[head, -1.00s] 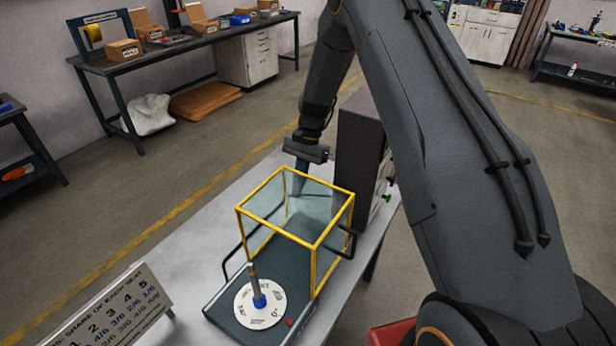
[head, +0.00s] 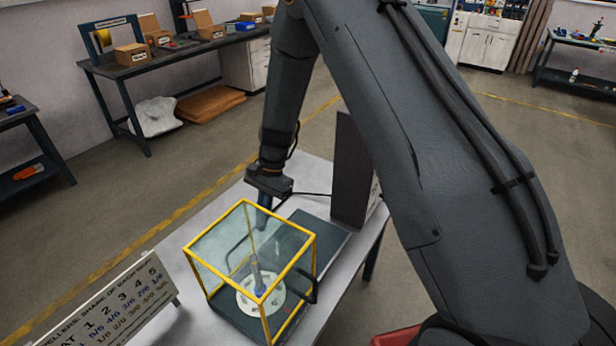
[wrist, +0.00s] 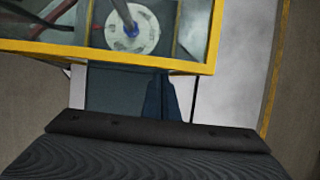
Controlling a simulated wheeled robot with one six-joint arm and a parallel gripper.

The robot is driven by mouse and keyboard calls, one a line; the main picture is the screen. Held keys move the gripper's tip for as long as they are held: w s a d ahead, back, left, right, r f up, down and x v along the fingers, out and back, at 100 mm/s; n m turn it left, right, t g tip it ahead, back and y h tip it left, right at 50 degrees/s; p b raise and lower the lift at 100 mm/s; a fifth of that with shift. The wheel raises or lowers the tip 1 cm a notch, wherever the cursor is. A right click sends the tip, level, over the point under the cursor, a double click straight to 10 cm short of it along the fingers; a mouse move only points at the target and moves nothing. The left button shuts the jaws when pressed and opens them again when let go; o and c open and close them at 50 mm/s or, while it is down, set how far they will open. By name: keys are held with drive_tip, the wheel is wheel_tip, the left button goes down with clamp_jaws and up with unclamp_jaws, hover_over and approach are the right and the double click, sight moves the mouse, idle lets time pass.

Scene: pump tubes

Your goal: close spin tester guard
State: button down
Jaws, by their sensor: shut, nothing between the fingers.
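The spin tester guard (head: 247,202) is a clear box with a yellow frame and dark side handles. In the head view it stands over the white disc (head: 255,298) with its upright post, at the near end of the dark base (head: 322,236). In the wrist view the guard's yellow edge (wrist: 110,54) crosses the top, with the disc (wrist: 132,28) seen through it. My gripper (head: 264,216) is shut and empty, pointing down just behind the guard's far side. Whether the fingers touch the guard cannot be told.
A dark box-shaped unit (head: 352,170) stands at the back right of the white table (head: 185,275). A sign with numbers (head: 105,305) stands at the left. A workbench (head: 170,60) with boxes is far behind. The base's far part is bare.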

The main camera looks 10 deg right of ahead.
drive_tip(key=shift+s+a, duration=0.25)
drive_tip(key=shift+s, duration=0.1)
drive_tip(key=w+d, duration=0.3)
drive_tip(key=w, duration=0.1)
drive_tip(key=b+v, duration=0.6)
drive_tip(key=v, duration=1.4)
drive_tip(key=s+d+f+n+t+h, duration=0.1)
drive_tip(key=s+d+f+n, duration=0.1)
drive_tip(key=s, duration=0.6)
drive_tip(key=s+d+f+n+t+h, duration=0.1)
drive_tip(key=s+d+f+n, duration=0.2)
drive_tip(key=s+d, duration=0.3)
drive_tip(key=s+d+f+n+t+h, duration=0.1)
drive_tip(key=s+d+f+n+t, duration=0.1)
drive_tip(key=s, duration=0.8)
drive_tip(key=shift+d+f+n, duration=0.15)
drive_tip(key=shift+d+n, duration=0.75)
drive_tip(key=shift+n, duration=0.1)
drive_tip(key=shift+s, duration=0.1)
